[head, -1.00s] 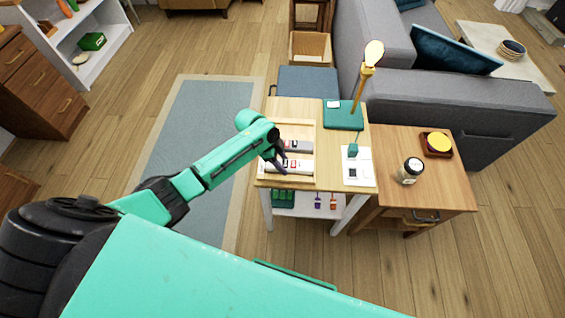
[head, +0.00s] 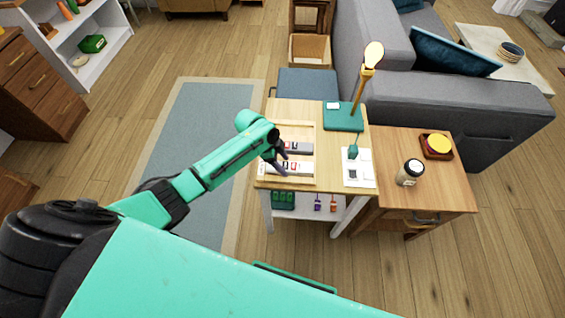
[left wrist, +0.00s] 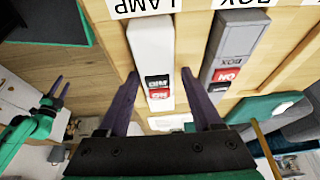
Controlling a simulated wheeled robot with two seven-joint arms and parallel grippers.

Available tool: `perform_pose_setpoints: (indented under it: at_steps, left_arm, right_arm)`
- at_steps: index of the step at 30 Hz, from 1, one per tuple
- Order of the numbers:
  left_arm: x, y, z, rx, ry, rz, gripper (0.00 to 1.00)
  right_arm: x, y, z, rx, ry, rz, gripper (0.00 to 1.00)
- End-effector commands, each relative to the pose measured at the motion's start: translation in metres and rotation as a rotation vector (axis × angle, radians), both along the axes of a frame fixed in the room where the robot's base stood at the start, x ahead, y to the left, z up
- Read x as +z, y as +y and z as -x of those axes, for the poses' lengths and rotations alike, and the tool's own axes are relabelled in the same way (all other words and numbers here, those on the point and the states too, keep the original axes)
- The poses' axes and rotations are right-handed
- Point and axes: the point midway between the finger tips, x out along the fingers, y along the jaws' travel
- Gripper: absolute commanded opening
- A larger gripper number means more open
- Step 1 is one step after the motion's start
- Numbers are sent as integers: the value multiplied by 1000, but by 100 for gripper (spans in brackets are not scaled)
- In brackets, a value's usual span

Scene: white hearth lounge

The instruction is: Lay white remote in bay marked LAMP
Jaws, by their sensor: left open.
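The white remote (left wrist: 153,60) lies in the tray bay by the LAMP label (left wrist: 145,4), with its red and black buttons towards my gripper; it also shows in the head view (head: 299,170). My left gripper (left wrist: 160,75) is open, with one dark finger on each side of the remote and gaps showing between. In the head view my left gripper (head: 277,160) is over the near part of the wooden tray (head: 313,128). A small teal arm with dark fingers, seemingly my right gripper (left wrist: 64,86), shows at the left of the wrist view; its opening is unclear.
A grey remote (left wrist: 236,50) lies in the neighbouring bay marked BOX. The far bay looks empty. A grey sofa (head: 440,85) is behind.

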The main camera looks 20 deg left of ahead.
Motion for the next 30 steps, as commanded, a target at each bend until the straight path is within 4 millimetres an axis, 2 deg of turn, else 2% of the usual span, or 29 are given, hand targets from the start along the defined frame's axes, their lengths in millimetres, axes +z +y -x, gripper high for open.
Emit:
perform_pose_setpoints:
  at_steps: [1,5,8,11,21,25,30]
  left_arm:
    - [-16,-2,15,-10,41,-4,87]
    - [-14,-1,16,-10,41,-4,87]
    - [-5,3,17,-10,41,-5,87]
    - [14,11,17,-8,32,-8,87]
    - [108,46,22,-2,-1,-4,87]
    - [129,54,24,-1,-3,-2,87]
    - [137,56,25,-1,-6,0,87]
  right_arm:
    - [-3,0,0,0,0,0,50]
    - [-2,0,0,0,0,0,50]
    - [0,0,0,0,0,0,50]
    - [2,0,0,0,0,0,50]
    - [3,-1,0,1,0,1,50]
    - [2,-1,0,1,0,1,50]
    - [2,-1,0,1,0,1,50]
